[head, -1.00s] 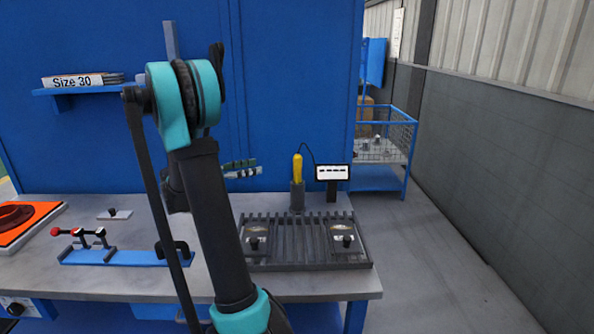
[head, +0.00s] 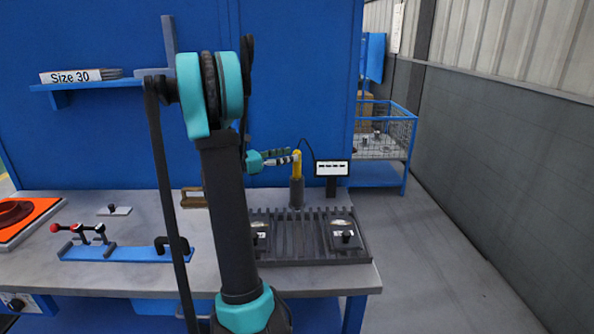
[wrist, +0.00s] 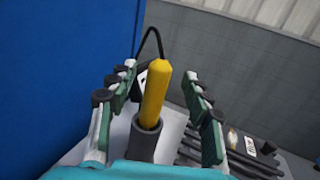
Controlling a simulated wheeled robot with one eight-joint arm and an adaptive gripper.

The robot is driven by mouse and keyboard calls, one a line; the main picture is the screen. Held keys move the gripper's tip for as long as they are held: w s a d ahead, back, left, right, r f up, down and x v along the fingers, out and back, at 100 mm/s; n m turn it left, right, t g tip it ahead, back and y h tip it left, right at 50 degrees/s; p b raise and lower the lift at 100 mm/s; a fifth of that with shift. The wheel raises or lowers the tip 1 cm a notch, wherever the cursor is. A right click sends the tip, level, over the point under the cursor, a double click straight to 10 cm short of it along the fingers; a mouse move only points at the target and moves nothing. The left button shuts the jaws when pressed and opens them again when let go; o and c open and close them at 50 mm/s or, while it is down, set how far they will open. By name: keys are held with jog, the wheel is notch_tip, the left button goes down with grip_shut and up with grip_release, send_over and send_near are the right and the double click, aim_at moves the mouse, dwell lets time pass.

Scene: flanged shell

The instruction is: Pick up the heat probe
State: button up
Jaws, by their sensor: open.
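The heat probe (head: 297,165) has a yellow handle and stands upright in a dark grey cylindrical holder (head: 297,193) at the back of the bench. A black cable loops from its top to a small display (head: 332,170) on a stand. My gripper (head: 285,158) is open at the height of the yellow handle, coming from the left. In the wrist view the yellow handle (wrist: 155,95) stands between the two open fingers, with a gap visible on each side. The holder (wrist: 143,140) is below it, nearer the palm in the picture.
A slatted grey rack (head: 300,240) with two small knobbed plates lies in front of the holder. A blue clamp fixture (head: 120,254) and an orange tray (head: 25,222) are at left. A blue wall (head: 300,70) rises behind.

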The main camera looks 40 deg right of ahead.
aim_at(297, 150)
jog(key=x, duration=0.4)
jog(key=shift+r, duration=0.1)
grip_shut()
